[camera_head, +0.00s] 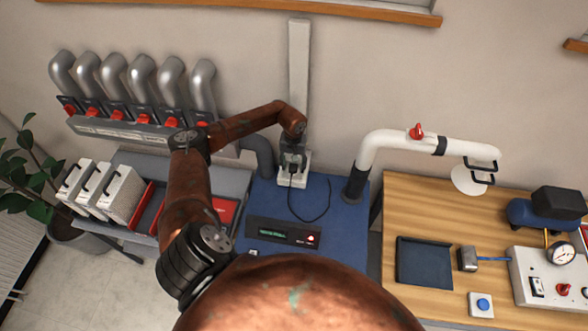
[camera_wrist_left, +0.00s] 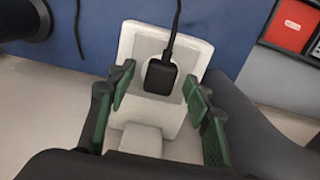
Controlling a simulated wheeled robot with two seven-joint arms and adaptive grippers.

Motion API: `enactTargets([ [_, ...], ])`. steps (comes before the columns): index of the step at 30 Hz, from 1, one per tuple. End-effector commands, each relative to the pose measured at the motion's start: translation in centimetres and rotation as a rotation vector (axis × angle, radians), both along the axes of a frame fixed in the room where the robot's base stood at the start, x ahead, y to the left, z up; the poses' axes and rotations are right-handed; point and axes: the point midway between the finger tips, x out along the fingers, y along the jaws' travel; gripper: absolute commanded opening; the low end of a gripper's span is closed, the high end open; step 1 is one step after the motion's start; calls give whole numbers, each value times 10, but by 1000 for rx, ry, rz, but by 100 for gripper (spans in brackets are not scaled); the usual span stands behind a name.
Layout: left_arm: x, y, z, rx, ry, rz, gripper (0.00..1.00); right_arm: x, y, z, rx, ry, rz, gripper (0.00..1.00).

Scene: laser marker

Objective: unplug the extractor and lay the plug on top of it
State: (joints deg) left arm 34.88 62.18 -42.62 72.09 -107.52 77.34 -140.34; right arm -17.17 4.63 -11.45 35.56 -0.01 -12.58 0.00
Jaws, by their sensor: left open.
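The extractor (camera_head: 345,205) is a blue box with a black front panel and a green display, below the wall in the head view. A black plug (camera_wrist_left: 160,76) sits at a white socket box (camera_wrist_left: 140,45) in the left wrist view. Its black cord (camera_head: 318,216) loops over the extractor's top. My left gripper (camera_head: 293,150) is above the socket box, partly hiding it in the head view. In the left wrist view its green-padded fingers (camera_wrist_left: 158,88) are open, one on each side of the plug, with gaps visible. My right gripper is not in view.
A white vertical duct (camera_head: 299,75) rises behind the socket. A white pipe (camera_head: 400,142) with a red handle stands right of it. A grey hose (camera_head: 262,155) is close on the left. A wooden bench (camera_head: 430,215) with devices is at right.

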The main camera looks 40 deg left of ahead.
Motion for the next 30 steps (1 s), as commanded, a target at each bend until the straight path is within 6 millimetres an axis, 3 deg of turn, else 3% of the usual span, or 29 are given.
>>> enactTargets([
  [5, 0, 0, 1, 0, 0, 0, 46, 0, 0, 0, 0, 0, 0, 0],
  [25, 0, 0, 0, 0, 0, 0, 0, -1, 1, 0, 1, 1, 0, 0],
  [30, 0, 0, 0, 0, 0, 0, 0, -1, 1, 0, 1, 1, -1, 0],
])
